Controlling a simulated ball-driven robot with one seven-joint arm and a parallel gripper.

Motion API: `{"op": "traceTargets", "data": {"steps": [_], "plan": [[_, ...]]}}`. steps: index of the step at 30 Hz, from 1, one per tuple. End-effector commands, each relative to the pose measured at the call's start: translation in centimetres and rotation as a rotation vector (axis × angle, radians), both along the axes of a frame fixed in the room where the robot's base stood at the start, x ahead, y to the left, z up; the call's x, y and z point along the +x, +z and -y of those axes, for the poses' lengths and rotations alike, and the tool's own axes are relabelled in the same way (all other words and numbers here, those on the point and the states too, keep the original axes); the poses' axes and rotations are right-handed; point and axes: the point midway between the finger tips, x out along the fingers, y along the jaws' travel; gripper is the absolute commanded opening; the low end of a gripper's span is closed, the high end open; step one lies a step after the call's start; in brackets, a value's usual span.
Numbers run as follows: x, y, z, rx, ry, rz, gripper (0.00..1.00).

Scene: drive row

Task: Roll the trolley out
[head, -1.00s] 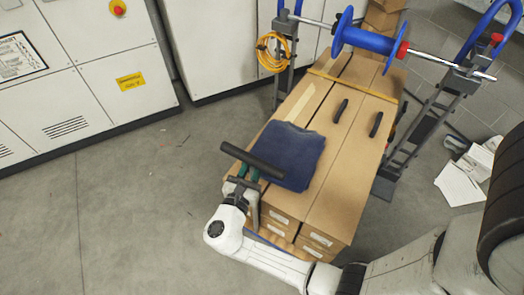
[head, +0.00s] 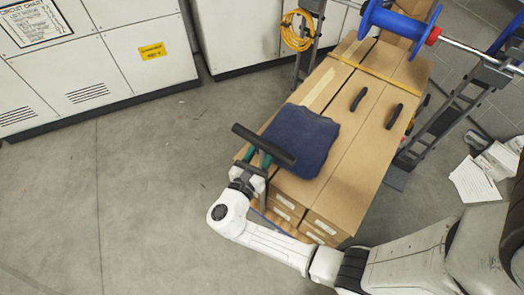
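The trolley carries long brown cardboard boxes (head: 345,165) and shows a wooden deck edge (head: 275,219) at its near end. Its black handle bar (head: 263,145) crosses the near left corner, above the boxes. My gripper (head: 257,160) is at the bar from the near side, with its two teal fingers reaching under it. The bar hides the fingertips, so I cannot tell whether they are closed on anything. A folded navy cloth (head: 305,140) lies on the boxes just beyond the bar.
A stand with a blue spool (head: 398,24) on a rod spans the trolley's far end. An orange cable coil (head: 297,31) hangs on its left post. White cabinets (head: 100,75) line the back left. Papers (head: 473,180) lie on the right. The floor (head: 130,215) at left is clear.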

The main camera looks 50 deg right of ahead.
Motion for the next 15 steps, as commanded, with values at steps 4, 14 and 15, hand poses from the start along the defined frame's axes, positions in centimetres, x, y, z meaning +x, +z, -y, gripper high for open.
{"op": "traceTargets", "data": {"steps": [4, 14, 15], "plan": [[0.0, 0.0, 0.1, 0.000, -0.002, 0.001, 0.46], [-0.4, 0.0, -2.5, 0.000, 0.002, 0.001, 0.46], [-0.6, 0.0, -3.3, -0.001, 0.003, 0.002, 0.46]]}}
